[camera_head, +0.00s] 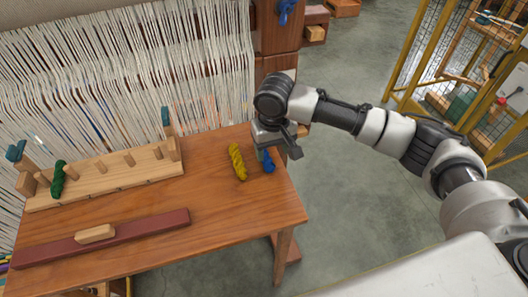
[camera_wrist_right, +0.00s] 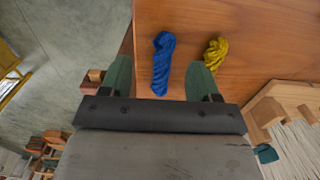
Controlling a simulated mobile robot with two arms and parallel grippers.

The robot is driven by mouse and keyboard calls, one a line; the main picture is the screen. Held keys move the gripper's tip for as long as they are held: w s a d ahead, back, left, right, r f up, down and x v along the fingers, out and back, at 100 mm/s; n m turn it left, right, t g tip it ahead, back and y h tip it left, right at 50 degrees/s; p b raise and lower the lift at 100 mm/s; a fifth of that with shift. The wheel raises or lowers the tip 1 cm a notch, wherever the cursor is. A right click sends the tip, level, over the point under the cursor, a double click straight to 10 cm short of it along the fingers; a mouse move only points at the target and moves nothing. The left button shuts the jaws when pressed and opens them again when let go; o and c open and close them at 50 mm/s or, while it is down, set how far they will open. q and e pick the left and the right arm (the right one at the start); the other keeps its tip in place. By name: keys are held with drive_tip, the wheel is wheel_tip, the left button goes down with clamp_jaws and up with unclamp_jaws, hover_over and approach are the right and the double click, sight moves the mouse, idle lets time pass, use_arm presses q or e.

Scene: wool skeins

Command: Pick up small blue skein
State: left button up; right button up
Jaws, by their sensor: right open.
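The small blue skein (camera_head: 268,162) lies on the wooden table (camera_head: 190,215) near its right edge, partly hidden by my gripper in the head view. My right gripper (camera_head: 274,150) is open above it. In the right wrist view the blue skein (camera_wrist_right: 163,58) shows between the two green fingers of my gripper (camera_wrist_right: 160,75), with gaps on both sides. I cannot tell how high the fingertips are above the table. A yellow skein (camera_head: 237,161) lies just left of the blue one; it also shows in the wrist view (camera_wrist_right: 215,53), outside the fingers. My left gripper is not in view.
A pegged wooden rack (camera_head: 120,180) with a green skein (camera_head: 57,180) stands at the table's left. A dark red bar (camera_head: 140,234) lies at the front. The loom's white threads (camera_head: 120,75) rise behind the table. A blue item (camera_head: 286,10) hangs on the loom post.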

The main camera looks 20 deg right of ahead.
sight(268, 161)
drive_tip(key=shift+w+a+f+p, duration=0.1)
drive_tip(key=shift+w+f, duration=0.1)
drive_tip(key=shift+f, duration=0.8)
drive_tip(key=shift+w+a+f+p, duration=0.15)
drive_tip(key=shift+f, duration=0.85)
drive_tip(key=shift+w+a+f+p, duration=0.1)
drive_tip(key=shift+w+f, duration=0.1)
drive_tip(key=shift+f, duration=0.8)
drive_tip(key=c, duration=1)
drive_tip(key=shift+r, duration=0.1)
